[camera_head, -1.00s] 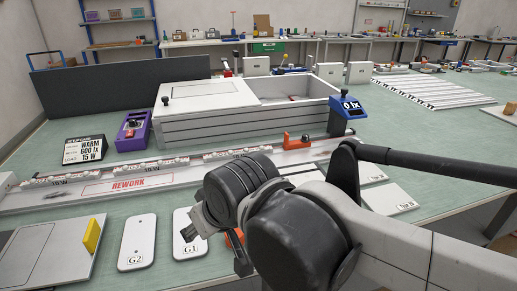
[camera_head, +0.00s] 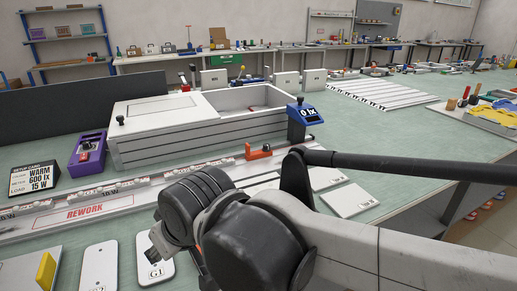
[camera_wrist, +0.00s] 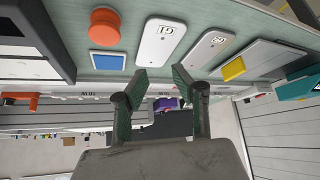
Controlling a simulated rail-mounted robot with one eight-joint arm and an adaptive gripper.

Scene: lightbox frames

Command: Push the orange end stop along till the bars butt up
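The orange end stop (camera_head: 258,152) stands on the long pale rail (camera_head: 125,202), beyond the right end of a row of light bars (camera_head: 165,177). Whether a small gap lies between the last bar and the stop I cannot tell. The bars sit in line and carry small wattage labels. In the wrist view an orange block at the far left (camera_wrist: 22,96) looks like the stop. My gripper (camera_wrist: 160,78) is open and empty, fingers apart, above the bench on the near side of the rail. In the head view my arm hides its fingertips and part of the rail's near side.
A white box (camera_head: 200,130) stands behind the rail, with a blue meter reading 0 lx (camera_head: 303,116) at its corner. Cards G1 (camera_head: 154,262) and G2 (camera_head: 98,265) lie in front. A purple holder (camera_head: 88,153) stands left.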

